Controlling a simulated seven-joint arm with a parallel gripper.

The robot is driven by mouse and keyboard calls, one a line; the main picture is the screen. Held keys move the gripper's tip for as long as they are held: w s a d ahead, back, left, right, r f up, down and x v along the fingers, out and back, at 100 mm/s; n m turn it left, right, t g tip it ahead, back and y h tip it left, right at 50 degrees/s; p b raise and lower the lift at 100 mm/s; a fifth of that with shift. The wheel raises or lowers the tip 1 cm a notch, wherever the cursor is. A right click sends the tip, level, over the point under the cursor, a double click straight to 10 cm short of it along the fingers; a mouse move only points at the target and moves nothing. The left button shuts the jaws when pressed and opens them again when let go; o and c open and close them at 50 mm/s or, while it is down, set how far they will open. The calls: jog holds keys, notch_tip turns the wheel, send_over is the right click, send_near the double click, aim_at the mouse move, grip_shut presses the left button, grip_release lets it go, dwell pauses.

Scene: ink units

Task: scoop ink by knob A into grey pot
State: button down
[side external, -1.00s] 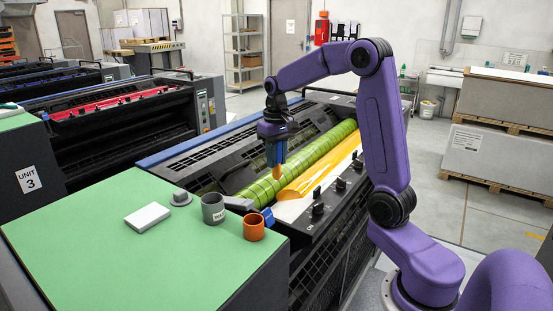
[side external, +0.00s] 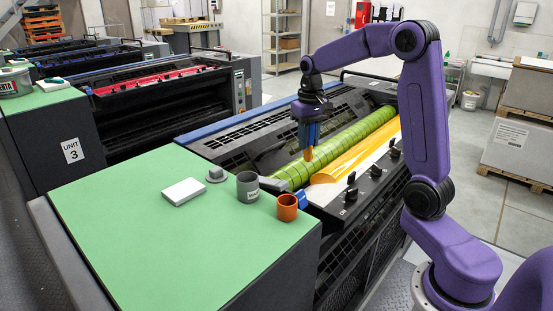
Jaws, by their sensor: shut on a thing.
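My gripper (side external: 310,124) points down over the green-yellow roller (side external: 340,142). It is shut on a tool, seen as a blue part with a yellow-orange tip (side external: 309,154). The tip hangs near the roller's upper left edge; I cannot tell whether it touches. Yellow-orange ink (side external: 352,163) lies in a long streak on the pale tray (side external: 325,193) right of the roller. Several black knobs (side external: 351,180) line the tray's right side; their letters are too small to read, so I cannot tell which is A. The grey pot (side external: 248,187) stands on the green top, left of my gripper.
An orange pot (side external: 287,208) stands right of the grey pot at the edge of the green top (side external: 165,240). A grey knob-like piece (side external: 216,174) and a white block (side external: 183,192) lie to the left. A blue piece (side external: 301,199) sits beside the orange pot.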

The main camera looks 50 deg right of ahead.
jog(key=w+a+r, duration=0.2)
jog(key=a+r, duration=0.2)
jog(key=a, duration=0.6)
jog(key=w+a+r, duration=0.2)
jog(key=a+r, duration=0.3)
jog(key=a, duration=0.5)
jog(key=shift+d+f, duration=0.1)
jog(key=shift+f, duration=5)
notch_tip(320, 180, up, 10)
